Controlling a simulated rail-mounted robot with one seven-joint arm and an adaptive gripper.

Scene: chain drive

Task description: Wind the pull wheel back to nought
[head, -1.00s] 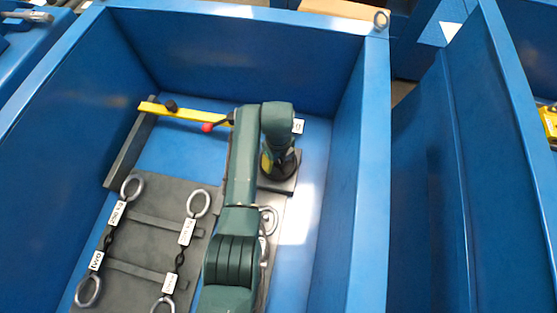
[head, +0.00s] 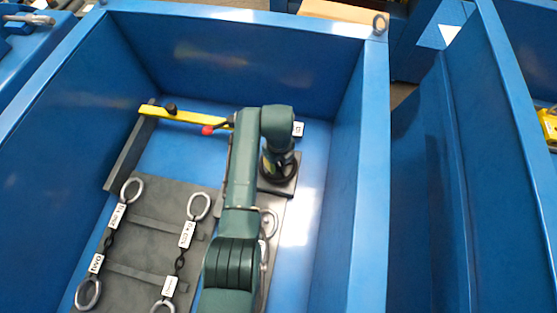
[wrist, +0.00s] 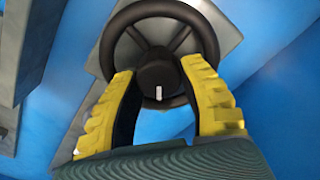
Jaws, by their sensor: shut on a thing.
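The pull wheel is a black ring with spokes, at the back right of the blue bin in the head view (head: 281,181). In the wrist view it fills the upper middle, with its dark round hub (wrist: 158,73) and a short white mark on it pointing down the picture. My gripper (wrist: 158,68) is shut on the wheel, its two yellow ribbed fingers on either side of the hub. In the head view my gripper and arm hide much of the wheel.
A yellow bar (head: 175,115) with a black knob and a red knob (head: 207,130) lies across the back left. Chains with rings and white tags (head: 187,234) lie on a grey plate (head: 150,240) at front left. High blue walls (head: 345,170) enclose the bin.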

